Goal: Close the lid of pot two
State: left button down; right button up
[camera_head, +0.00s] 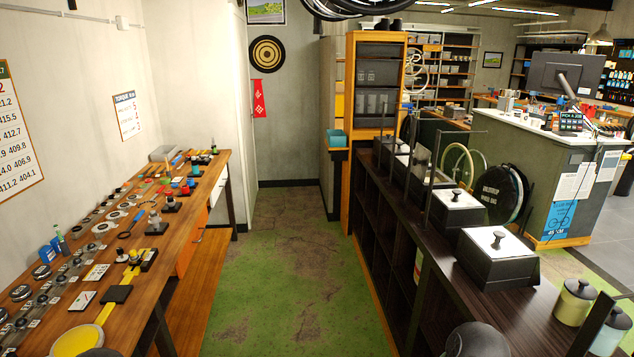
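Several dark, box-shaped pots stand in a row along the dark counter on the right. The nearest pot (495,274) has a pale metal lid (497,243) with a dark knob, and this lid lies flat on top. The pot behind it (455,217) also has a pale lid (457,199) with a knob, lying on it. No number is readable on the pots, so I cannot tell which is pot two. Neither of my grippers is in view.
A wooden bench (190,205) crowded with small parts and tools runs along the left wall. Green floor (285,270) lies clear between bench and counter. Lidded canisters (574,302) stand at the counter's near right. A wheel (458,166) stands behind the pots.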

aim_at(421, 156)
jog(key=i+z, duration=0.15)
jog(key=i, duration=0.5)
jog(key=i+z, duration=0.1)
jog(key=i, duration=0.55)
jog(key=i+j+z, duration=0.15)
jog(key=i, duration=0.5)
